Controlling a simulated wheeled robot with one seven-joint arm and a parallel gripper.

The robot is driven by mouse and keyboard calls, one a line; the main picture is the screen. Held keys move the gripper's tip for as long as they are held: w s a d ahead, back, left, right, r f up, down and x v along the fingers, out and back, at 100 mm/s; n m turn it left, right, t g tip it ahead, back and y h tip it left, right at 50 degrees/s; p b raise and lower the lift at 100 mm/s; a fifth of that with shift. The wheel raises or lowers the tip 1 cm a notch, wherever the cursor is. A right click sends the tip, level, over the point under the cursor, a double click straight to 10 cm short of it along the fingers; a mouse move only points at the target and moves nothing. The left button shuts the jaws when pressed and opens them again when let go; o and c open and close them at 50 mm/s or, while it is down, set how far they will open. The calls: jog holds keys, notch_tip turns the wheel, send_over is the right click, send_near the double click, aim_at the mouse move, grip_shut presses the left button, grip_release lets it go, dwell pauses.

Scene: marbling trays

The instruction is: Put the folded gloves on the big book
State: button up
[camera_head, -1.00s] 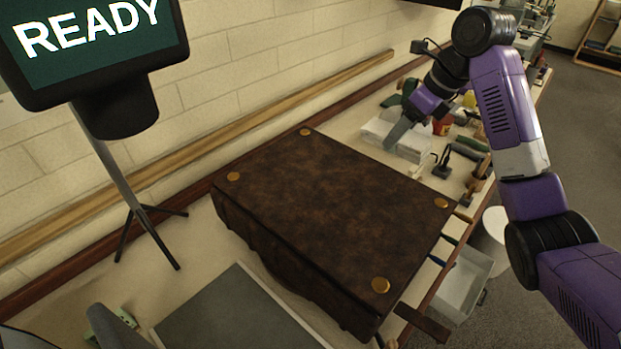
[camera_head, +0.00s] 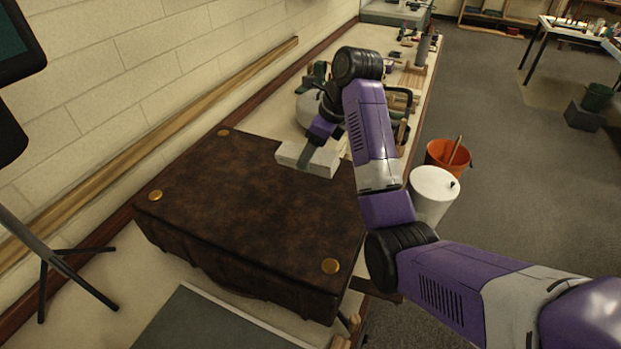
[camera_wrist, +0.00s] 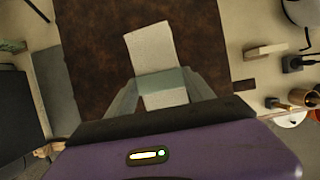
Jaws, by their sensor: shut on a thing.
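The big book (camera_head: 255,215) is a thick dark brown volume with brass studs, lying flat on the bench. It also fills the middle of the wrist view (camera_wrist: 98,50). The folded gloves (camera_head: 318,163) are a pale, flat bundle over the book's far right part. In the wrist view the gloves (camera_wrist: 150,47) stick out above and below the fingers, with the brown cover behind them. My gripper (camera_head: 306,154) is shut on the gloves, and its fingers (camera_wrist: 162,84) cross their middle. I cannot tell whether the gloves touch the cover.
A screen on a tripod (camera_head: 60,268) stands at the left. A grey slab (camera_head: 205,322) lies in front of the book. Tools and a grey rounded object (camera_head: 308,108) crowd the bench beyond. A white bin (camera_head: 432,195) and an orange bucket (camera_head: 440,155) stand on the floor at right.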

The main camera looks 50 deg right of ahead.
aim_at(323, 157)
notch_tip(323, 157, down, 4)
jog(key=shift+r+p, duration=0.15)
jog(key=shift+p, duration=0.25)
jog(key=shift+f+p, duration=0.35)
jog(key=shift+f, duration=2.2)
jog(key=o, duration=1.4)
jog(key=shift+f, duration=0.1)
jog(key=shift+c, duration=0.2)
jog(key=v, duration=0.8)
jog(key=shift+d+r, duration=0.15)
jog(key=shift+r, duration=0.25)
jog(key=shift+v, duration=1.35)
jog(key=shift+s+r, duration=0.15)
jog(key=shift+r, duration=0.2)
